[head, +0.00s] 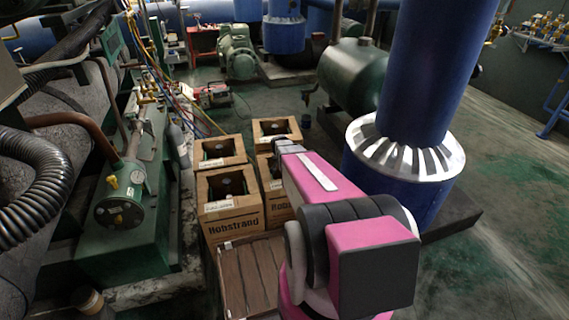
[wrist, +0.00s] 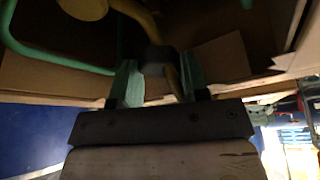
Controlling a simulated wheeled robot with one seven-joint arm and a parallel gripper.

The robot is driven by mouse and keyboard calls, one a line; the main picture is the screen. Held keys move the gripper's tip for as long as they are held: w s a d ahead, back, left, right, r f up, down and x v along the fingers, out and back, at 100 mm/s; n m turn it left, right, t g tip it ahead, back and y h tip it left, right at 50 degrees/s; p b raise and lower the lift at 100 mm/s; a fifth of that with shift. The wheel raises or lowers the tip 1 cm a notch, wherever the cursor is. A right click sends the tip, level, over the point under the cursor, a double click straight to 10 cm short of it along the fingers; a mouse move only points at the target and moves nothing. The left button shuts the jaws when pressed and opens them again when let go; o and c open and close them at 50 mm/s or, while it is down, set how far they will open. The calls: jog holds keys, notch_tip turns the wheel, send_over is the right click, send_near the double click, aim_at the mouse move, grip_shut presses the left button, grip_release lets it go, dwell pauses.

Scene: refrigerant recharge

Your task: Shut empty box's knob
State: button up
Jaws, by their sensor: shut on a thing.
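In the wrist view my gripper (wrist: 160,78) reaches into an open cardboard box (wrist: 225,60). Its two green-tinted fingers are shut on a small dark knob (wrist: 156,58), beside a yellowish valve part (wrist: 136,12). A green curved handle or rim (wrist: 50,55) shows at the left. In the head view several cardboard boxes, one marked "Hobstrand" (head: 232,226), stand with open tops. My arm covers part of the right-hand boxes, and my fingers are hidden there. I cannot tell from the pictures which box is the empty one.
A thick blue column with a silver collar (head: 405,150) stands close right of my arm. Green machinery (head: 125,240) with gauges and hoses lines the left. Open floor (head: 500,240) lies at the right.

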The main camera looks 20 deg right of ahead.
jog(key=m, duration=0.2)
jog(key=m+g+h, duration=0.1)
jog(key=m, duration=0.2)
jog(key=shift+w+a+m+g, duration=0.1)
jog(key=shift+w+m+g, duration=0.05)
jog(key=shift+m+g, duration=0.15)
jog(key=shift+m+g+h, duration=0.4)
jog(key=shift+m+g, duration=0.4)
jog(key=shift+m, duration=1.3)
jog(key=o, duration=0.6)
jog(key=shift+o, duration=0.2)
jog(key=v, duration=1)
jog(key=shift+a+r, duration=0.2)
jog(key=shift+r, duration=0.15)
